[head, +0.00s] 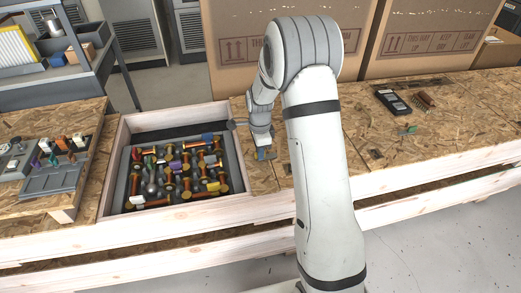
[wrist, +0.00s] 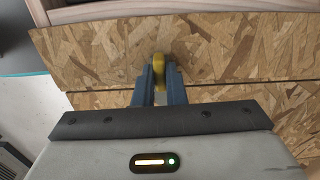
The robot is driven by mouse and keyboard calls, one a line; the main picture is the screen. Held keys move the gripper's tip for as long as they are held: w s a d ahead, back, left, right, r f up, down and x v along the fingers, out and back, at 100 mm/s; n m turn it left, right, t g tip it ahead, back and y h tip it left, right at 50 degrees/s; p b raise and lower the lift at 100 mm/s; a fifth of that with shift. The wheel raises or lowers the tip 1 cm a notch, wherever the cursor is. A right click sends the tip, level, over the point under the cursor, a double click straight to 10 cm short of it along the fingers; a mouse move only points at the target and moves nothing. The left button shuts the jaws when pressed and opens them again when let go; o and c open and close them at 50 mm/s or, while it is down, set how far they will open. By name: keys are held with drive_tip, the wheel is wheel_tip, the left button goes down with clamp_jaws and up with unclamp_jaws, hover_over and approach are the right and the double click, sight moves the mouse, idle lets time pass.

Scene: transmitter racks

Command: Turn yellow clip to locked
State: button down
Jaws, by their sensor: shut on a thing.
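My gripper (head: 265,153) is over the chipboard bench just right of the open wooden crate. In the wrist view its two blue fingers (wrist: 160,85) are shut on a small rounded yellow piece (wrist: 160,68). The fingers hide part of it, and I cannot tell for sure whether it is the yellow clip. Another yellow piece (head: 213,186) lies among the copper-coloured spools in the crate. The held piece shows against bare chipboard; I cannot tell whether it touches the board.
The wooden crate (head: 110,175) holds a dark tray of several spools and coloured pieces. A grey panel with coloured clips (head: 55,178) lies on the left bench. Large cardboard boxes (head: 420,40) stand behind. A black device (head: 393,102) and a small green item (head: 408,131) lie right.

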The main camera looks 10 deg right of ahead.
idle(0.6)
drive_tip(key=c, duration=1.5)
unclamp_jaws()
wheel_tip(320, 180, up, 8)
drive_tip(key=shift+f+p, duration=0.25)
drive_tip(key=shift+p, duration=0.4)
drive_tip(key=shift+r, duration=0.2)
